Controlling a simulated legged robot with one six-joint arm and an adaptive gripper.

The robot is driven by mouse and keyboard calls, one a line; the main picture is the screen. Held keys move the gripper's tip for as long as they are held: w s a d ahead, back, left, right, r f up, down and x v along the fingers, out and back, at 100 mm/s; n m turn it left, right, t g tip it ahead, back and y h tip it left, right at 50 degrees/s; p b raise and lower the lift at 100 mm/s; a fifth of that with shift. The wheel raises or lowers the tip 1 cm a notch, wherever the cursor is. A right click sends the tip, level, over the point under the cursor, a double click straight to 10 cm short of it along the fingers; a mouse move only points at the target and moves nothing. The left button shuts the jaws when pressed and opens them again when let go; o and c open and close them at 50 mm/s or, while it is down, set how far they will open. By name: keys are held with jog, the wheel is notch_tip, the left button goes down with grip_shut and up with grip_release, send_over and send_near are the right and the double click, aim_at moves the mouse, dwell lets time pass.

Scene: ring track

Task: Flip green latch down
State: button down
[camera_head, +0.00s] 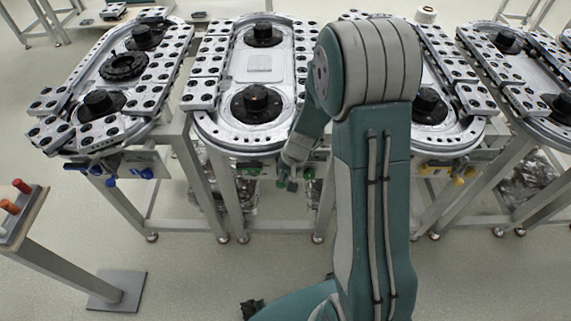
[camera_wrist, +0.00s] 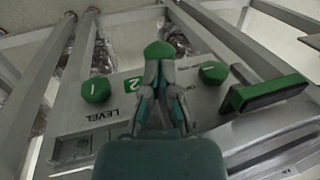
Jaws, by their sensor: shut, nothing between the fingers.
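A green bar with a dark face (camera_wrist: 268,92), which looks like the green latch, sticks out from the grey panel (camera_wrist: 120,107) at the right of the wrist view. My gripper (camera_wrist: 161,72) is in the middle of that view, left of the bar and apart from it. Its fingers are closed together and empty. The tips are in front of a round green knob (camera_wrist: 160,50); I cannot tell whether they touch it. In the head view, my gripper (camera_head: 287,183) is low at the front of the second ring track (camera_head: 260,74), partly hidden by my arm.
Green knobs stand left (camera_wrist: 96,90) and right (camera_wrist: 213,73) of my gripper on the panel, with "LEVEL" lettering below the left one. Grey frame legs (camera_head: 222,200) stand below the track. A neighbouring track at left has blue knobs (camera_head: 147,173). The floor in front is mostly clear.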

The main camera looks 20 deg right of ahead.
jog(key=shift+s+f, duration=0.1)
jog(key=shift+f, duration=0.2)
jog(key=w+v, duration=0.1)
jog(key=v, duration=1.3)
jog(key=shift+s+r, duration=0.15)
jog(key=shift+s, duration=0.25)
jog(key=s+a+r+n+t+h, duration=0.1)
jog(key=s+a+r+t, duration=0.1)
jog(key=s+r, duration=0.5)
jog(key=s+a+r+n+t+h, duration=0.1)
jog(key=s+a+r+n+t, duration=0.1)
jog(key=s+r, duration=0.5)
jog(key=s, duration=0.5)
jog(key=shift+r+n+t+h, duration=0.3)
jog(key=shift+r+t+h, duration=0.1)
